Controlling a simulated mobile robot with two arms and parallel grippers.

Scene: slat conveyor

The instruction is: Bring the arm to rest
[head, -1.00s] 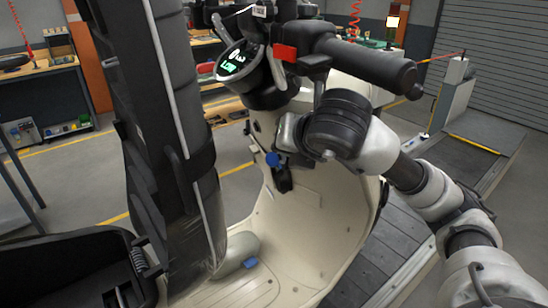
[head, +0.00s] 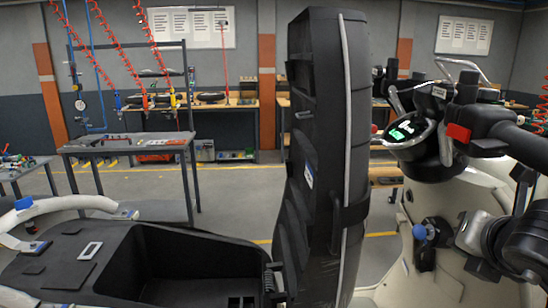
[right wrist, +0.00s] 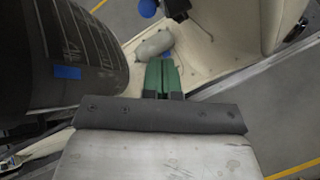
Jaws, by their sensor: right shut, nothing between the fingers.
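My right arm (head: 510,240) comes in at the right edge of the head view, in front of the cream scooter's front shield (head: 400,285). My right gripper's fingertips do not show in the head view. In the right wrist view my right gripper (right wrist: 163,78) has its green fingers together, with nothing between them. It points toward the cream footboard (right wrist: 200,55), where a grey rounded object (right wrist: 154,44) lies beyond the fingertips. I cannot tell how far above the footboard the fingers are. My left arm and gripper are not in view.
The scooter's black seat (head: 325,130) stands upright, close to the right arm. The open storage bin (head: 195,285) is left of it. A blue knob (head: 419,232) sticks out from the shield.

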